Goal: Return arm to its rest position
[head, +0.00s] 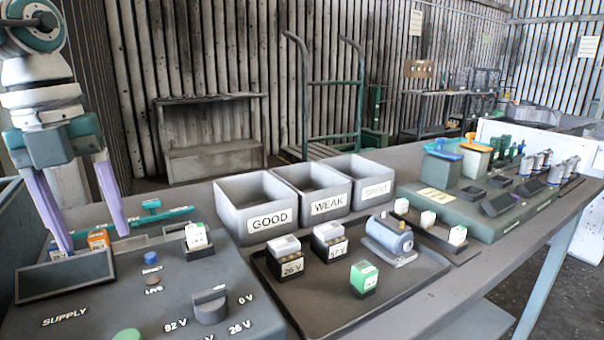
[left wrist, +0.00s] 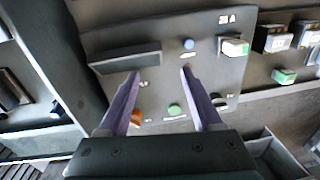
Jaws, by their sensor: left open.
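My left arm (head: 48,110) comes in from the upper left in the head view. My left gripper (head: 95,242) points down above the back left of the grey supply panel (head: 150,290), its two purple fingers wide apart with nothing between them. In the left wrist view the open fingers (left wrist: 160,72) show over the panel (left wrist: 205,85), with a blue button (left wrist: 189,44) and a green button (left wrist: 174,109) near. In the head view, an orange block (head: 98,238) shows between the fingers, farther back; whether a finger touches anything is hard to tell. My right gripper is in neither view.
An open dark bin (head: 65,275) is by the fingers. Bins marked GOOD (head: 257,224), WEAK (head: 329,208) and SPENT (head: 376,193) stand behind a dark tray (head: 405,285) holding blocks and a blue cylinder device (head: 389,236). A green fixture board (head: 480,217) is right.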

